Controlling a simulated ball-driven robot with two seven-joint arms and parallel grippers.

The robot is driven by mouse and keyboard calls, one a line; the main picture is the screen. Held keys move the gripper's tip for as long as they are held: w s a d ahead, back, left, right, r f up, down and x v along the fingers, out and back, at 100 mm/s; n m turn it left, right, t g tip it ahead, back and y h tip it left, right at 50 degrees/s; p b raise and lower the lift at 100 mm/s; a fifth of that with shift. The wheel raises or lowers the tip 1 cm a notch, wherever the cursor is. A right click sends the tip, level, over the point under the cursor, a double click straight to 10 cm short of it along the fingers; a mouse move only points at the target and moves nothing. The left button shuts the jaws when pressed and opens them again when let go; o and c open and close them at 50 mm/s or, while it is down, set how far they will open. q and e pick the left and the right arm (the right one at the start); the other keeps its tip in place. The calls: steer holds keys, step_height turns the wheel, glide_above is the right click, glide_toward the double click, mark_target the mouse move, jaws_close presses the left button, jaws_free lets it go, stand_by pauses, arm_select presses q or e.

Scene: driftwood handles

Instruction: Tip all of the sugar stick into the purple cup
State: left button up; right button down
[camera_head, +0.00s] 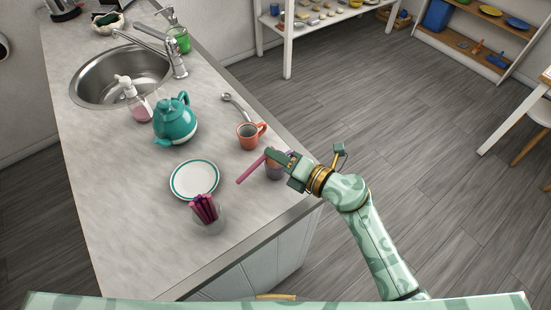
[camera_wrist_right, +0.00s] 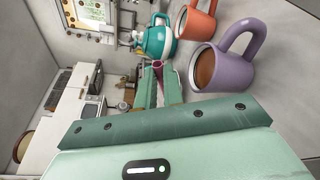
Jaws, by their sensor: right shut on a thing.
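My right gripper (camera_head: 270,155) is shut on a pink sugar stick (camera_head: 250,170), which slants out to the lower left in the head view. The purple cup (camera_head: 275,172) stands on the counter under the gripper, partly hidden by it. In the right wrist view the purple cup (camera_wrist_right: 236,66) holds a brown drink and lies beside the fingers (camera_wrist_right: 160,82). That view is turned on its side, and only a bit of the pink stick (camera_wrist_right: 157,65) shows between the fingertips. I cannot tell whether the stick is open or whether sugar is falling. My left gripper is not in view.
An orange mug (camera_head: 247,137), a spoon (camera_head: 233,103) and a teal teapot (camera_head: 175,122) stand or lie behind the cup. A white plate (camera_head: 194,180) and a glass of several sticks (camera_head: 206,212) are to the left. The counter's edge (camera_head: 300,217) is close by.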

steer(key=shift+m+y+b, duration=0.3)
steer(key=shift+m+b, duration=0.5)
stand_by(0.4)
steer(key=shift+f+b, duration=0.15)
steer(key=shift+b, duration=0.2)
steer(key=shift+f+m+b, duration=0.5)
steer(key=shift+m+b, duration=0.2)
steer(key=shift+b, duration=0.4)
steer(key=shift+w+d+r+m+t+y+p, duration=0.15)
steer(key=shift+m+y+p, duration=0.2)
steer(key=shift+m, duration=0.35)
steer(key=shift+s+m+t+y+p, duration=0.15)
steer(key=shift+m+y+p, duration=0.15)
steer(key=shift+m, duration=0.4)
steer(key=shift+w+d+r+m+t+y+p, duration=0.15)
steer(key=shift+m+t+p, duration=0.15)
steer(key=shift+m, duration=0.75)
steer(key=shift+w+f+m+t+y+p, duration=0.1)
steer(key=shift+m+t+p, duration=0.15)
steer(key=shift+m, duration=0.8)
stand_by(0.7)
steer(key=shift+r+m+p, duration=0.3)
steer(key=shift+r+p, duration=0.05)
steer(key=shift+p, duration=0.05)
stand_by(0.8)
